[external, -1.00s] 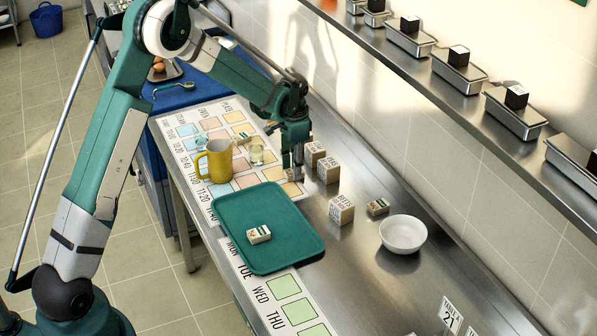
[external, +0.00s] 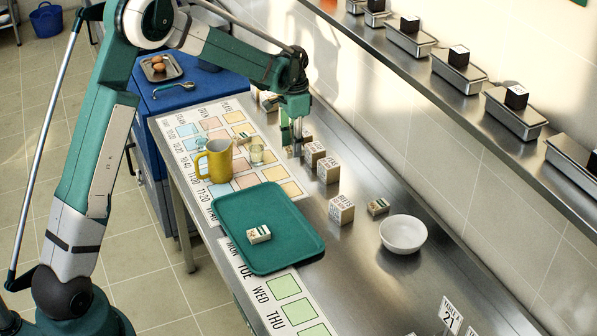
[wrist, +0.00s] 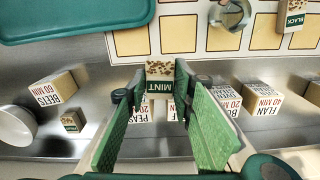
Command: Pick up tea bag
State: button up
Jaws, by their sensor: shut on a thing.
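My gripper (external: 294,148) is over the steel counter, beyond the tray, beside the chart. In the wrist view its green fingers (wrist: 160,85) are shut on a small packet labelled MINT (wrist: 160,86), a tea bag with a tan, speckled top and a dark green band. The packet is mostly hidden in the external view. Other similar tea bags lie apart from the gripper: one on the green tray (external: 228,208), one beside the white bowl (external: 403,233), and one on the chart, labelled BLACK (wrist: 293,23) in the wrist view.
Labelled blocks, including BEETS (external: 341,210) and FLAN (wrist: 263,99), stand along the counter near the gripper. A yellow jug (external: 215,161) and a glass (external: 256,154) stand on the chart. A shelf with metal tins (external: 459,72) runs along the wall.

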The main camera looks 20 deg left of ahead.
jog(key=shift+r, duration=0.5)
jog(key=shift+s, duration=0.1)
jog(key=shift+s+d, duration=0.2)
jog(key=shift+s, duration=0.3)
jog(key=s+d+p, duration=0.1)
jog(key=s+d, duration=0.1)
jog(key=s, duration=0.9)
jog(key=s+d+n, duration=0.1)
jog(key=s+d, duration=0.1)
jog(key=s, duration=0.9)
jog(key=shift+r+p, duration=0.3)
jog(key=shift+p, duration=0.1)
send_over(282, 225)
jog(key=shift+f, duration=2.9)
jog(key=shift+f, duration=0.1)
jog(key=shift+f, duration=2)
